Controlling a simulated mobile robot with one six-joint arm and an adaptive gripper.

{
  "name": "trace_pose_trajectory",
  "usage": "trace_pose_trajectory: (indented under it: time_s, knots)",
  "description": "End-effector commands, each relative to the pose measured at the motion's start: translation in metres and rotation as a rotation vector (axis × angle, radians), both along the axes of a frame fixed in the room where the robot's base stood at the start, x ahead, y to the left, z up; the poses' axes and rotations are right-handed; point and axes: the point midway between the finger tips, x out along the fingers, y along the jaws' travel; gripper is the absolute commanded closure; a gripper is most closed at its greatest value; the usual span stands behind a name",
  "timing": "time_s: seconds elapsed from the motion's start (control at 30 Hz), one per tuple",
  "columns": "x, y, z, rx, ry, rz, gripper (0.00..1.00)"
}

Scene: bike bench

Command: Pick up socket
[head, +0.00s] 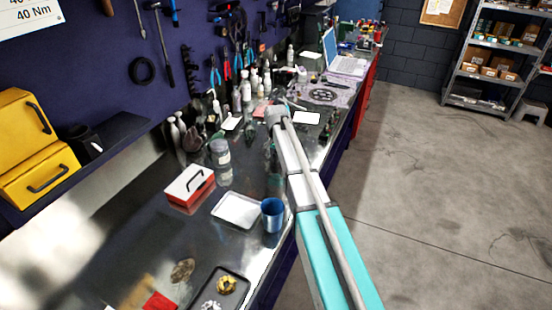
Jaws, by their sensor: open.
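My arm reaches from the lower right over the metal workbench (130,240) to its wrist near the middle of the view. My gripper (272,156) seems to be the small dark shape below the wrist, close over the bench and partly hidden by my arm. It is open, and I see nothing held in it. I cannot make out a socket for certain; anything small by the gripper is too small or hidden behind the arm.
Near the arm stand a blue cup (272,214), a white tray (238,210), a red-and-white box (190,186) and a grey jar (220,152). A dark tray (219,291) lies in front. Bottles (246,88) and a laptop (343,58) stand farther back.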

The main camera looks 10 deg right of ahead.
Motion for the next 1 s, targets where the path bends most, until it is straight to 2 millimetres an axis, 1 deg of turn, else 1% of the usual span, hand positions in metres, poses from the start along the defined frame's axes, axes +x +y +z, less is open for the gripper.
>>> trace_pose_trajectory:
  time_s: [0.23,0.27,0.3,0.37,0.4,0.47,0.5,0.63,0.67,1.0]
  knots:
    - [-0.0001,-0.0003,0.0,0.0,0.0,0.0,0.26]
    - [0.0,-0.0004,0.0,0.0,0.0,0.0,0.29]
    - [-0.0001,-0.0004,0.0,0.0,0.0,-0.001,0.37]
    - [0.0,-0.0005,0.0,0.0,0.0,-0.001,0.48]
    - [0.0,-0.0005,0.0,0.0,0.0,-0.001,0.55]
    - [0.0,-0.0005,0.0,0.0,0.0,-0.001,0.67]
    - [0.0,-0.0006,0.0,0.0,0.0,-0.001,0.74]
    - [0.0,-0.0006,0.0,0.0,0.0,-0.001,0.98]
    - [0.0,-0.0006,0.0,0.0,0.0,-0.001,1.0]
    - [0.0,-0.0007,0.0004,0.0,0.0,-0.001,1.0]
